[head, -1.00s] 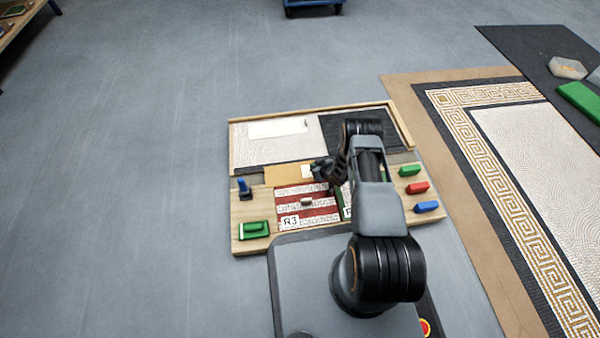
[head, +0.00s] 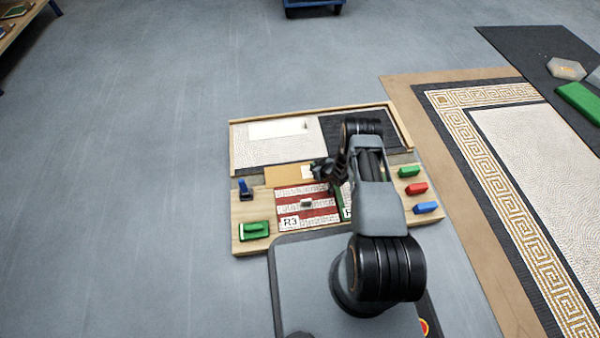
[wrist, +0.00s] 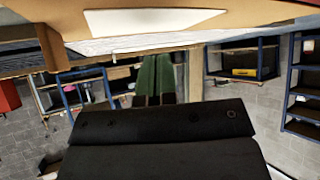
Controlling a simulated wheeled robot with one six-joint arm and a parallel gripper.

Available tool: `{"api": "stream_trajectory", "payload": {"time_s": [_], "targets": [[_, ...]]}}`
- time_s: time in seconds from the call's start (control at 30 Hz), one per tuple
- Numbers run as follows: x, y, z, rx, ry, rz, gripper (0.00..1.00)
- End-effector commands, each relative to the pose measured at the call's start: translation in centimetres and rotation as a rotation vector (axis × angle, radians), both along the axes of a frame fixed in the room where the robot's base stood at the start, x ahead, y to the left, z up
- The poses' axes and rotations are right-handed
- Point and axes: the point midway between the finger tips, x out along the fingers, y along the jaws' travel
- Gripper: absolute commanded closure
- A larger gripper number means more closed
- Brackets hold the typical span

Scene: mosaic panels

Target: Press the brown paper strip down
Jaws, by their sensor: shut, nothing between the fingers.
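The brown paper strip (head: 282,174) lies across the middle of the work board, just above the red-and-white panel. A small white patch shows at its right end. My gripper (head: 322,170) is beside that patch and hides what lies to its right. In the wrist view my gripper (wrist: 155,75) shows two green fingers held together, with nothing between them. A brown surface with a white rectangle, which looks like the strip (wrist: 225,18), spans the top of that view. I cannot tell whether the fingers touch it.
The wooden board (head: 257,200) carries a red-and-white panel (head: 290,208) marked R3, a green block (head: 254,230) and a blue tool (head: 244,189) at left. Green (head: 408,171), red (head: 416,188) and blue (head: 426,207) blocks stand at right. A mosaic floor panel (head: 525,150) lies further right.

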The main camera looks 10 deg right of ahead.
Motion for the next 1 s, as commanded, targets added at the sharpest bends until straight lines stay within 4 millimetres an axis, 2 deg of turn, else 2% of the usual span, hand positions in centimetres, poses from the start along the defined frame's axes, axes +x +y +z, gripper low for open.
{"api": "stream_trajectory", "payload": {"time_s": [0.1, 0.7, 1.0], "targets": [[0.0, 0.0, 1.4, 0.0, 0.0, 0.0, 1.0], [0.0, 0.0, 6.4, 0.0, -0.001, 0.0, 1.0], [0.0, 0.0, 6.8, 0.0, 0.0, 0.0, 1.0]]}}
